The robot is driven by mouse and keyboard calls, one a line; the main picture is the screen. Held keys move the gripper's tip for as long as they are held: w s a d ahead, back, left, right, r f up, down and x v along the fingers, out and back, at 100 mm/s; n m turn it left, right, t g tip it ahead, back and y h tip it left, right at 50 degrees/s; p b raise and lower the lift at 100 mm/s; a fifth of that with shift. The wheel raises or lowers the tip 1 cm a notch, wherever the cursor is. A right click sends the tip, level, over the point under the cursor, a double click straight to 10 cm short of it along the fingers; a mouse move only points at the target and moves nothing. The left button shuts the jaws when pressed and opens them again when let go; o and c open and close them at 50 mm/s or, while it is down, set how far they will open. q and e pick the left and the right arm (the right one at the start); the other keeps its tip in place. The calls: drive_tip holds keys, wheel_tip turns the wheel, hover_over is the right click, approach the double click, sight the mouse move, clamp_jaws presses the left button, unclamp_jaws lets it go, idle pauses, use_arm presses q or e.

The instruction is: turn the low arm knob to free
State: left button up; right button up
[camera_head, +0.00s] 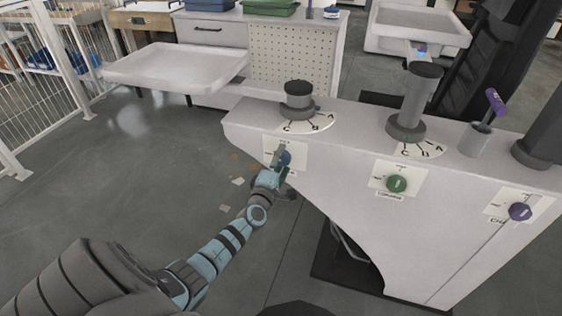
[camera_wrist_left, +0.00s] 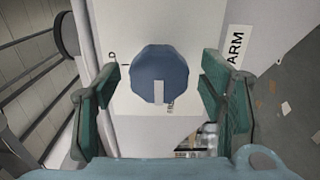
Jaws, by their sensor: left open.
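The blue arm knob (camera_wrist_left: 160,72) sits on a white label plate marked "ARM", on the front face of the console (camera_head: 345,200). It has a pale pointer mark that points toward the bottom of the left wrist view. In the head view the knob (camera_head: 284,158) is partly covered by my left gripper (camera_head: 277,165). In the left wrist view my left gripper (camera_wrist_left: 160,100) is open, with one green finger pad on each side of the knob and a gap on both sides. Most of the label wording is hidden or unreadable.
A green knob (camera_head: 396,184) and a purple knob (camera_head: 520,211) sit farther right on the console face. Short and tall grey columns (camera_head: 298,98) stand on top with lettered dials. A white tray table (camera_head: 175,66) stands behind. The floor at left is mostly clear.

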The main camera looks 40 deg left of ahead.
use_arm(q)
drive_tip(key=v, duration=1.2)
